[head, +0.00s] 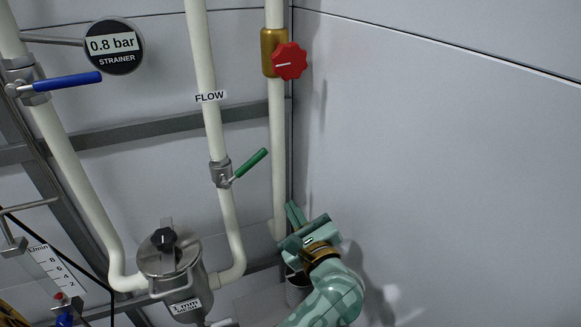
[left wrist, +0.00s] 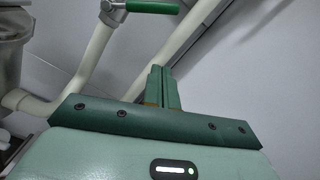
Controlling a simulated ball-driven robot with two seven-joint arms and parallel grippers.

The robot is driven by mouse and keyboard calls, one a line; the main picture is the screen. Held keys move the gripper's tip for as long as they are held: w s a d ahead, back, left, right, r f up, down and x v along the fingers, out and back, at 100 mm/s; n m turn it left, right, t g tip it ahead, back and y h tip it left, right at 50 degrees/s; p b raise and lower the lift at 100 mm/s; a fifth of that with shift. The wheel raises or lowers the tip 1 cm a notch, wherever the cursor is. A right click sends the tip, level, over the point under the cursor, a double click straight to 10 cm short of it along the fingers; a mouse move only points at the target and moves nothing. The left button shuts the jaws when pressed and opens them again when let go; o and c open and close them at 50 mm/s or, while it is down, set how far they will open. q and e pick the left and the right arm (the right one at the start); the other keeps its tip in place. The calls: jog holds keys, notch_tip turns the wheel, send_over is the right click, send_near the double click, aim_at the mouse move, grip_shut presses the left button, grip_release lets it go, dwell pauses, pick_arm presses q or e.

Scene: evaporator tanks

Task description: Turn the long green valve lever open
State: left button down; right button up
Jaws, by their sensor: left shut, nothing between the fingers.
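The green valve lever (head: 250,164) sticks out up and to the right from a metal valve body (head: 221,174) on the white pipe labelled FLOW. It stands at a slant to the pipe, neither along it nor square across it. The lever's green grip also shows at the top edge of the left wrist view (left wrist: 152,7). My left gripper (head: 292,212) is below and to the right of the lever, apart from it. Its fingers (left wrist: 163,88) are together and empty. My right gripper is not in view.
A steel strainer pot (head: 172,262) stands at lower left of the gripper. A blue lever (head: 68,82), a round gauge (head: 114,46) and a red knob (head: 290,61) are higher up. A pale vertical pipe (head: 278,150) runs right of the lever. The right wall (head: 440,140) is bare.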

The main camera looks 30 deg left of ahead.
aim_at(244, 169)
pick_arm(q)
jog(key=w+a+r+n, duration=0.1)
jog(key=w+a, duration=0.1)
jog(key=a, duration=0.3)
jog(key=w+a+r+n+p, duration=0.1)
jog(key=w+a+r, duration=0.1)
jog(key=a, duration=0.3)
jog(key=shift+w+r, duration=0.2)
jog(key=shift+w, duration=0.15)
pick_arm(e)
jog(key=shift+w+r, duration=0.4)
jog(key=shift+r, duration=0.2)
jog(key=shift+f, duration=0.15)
pick_arm(q)
jog(key=shift+s+a+r+n+b, duration=0.1)
jog(key=shift+r+n+b, duration=0.1)
jog(key=shift+n+b, duration=0.15)
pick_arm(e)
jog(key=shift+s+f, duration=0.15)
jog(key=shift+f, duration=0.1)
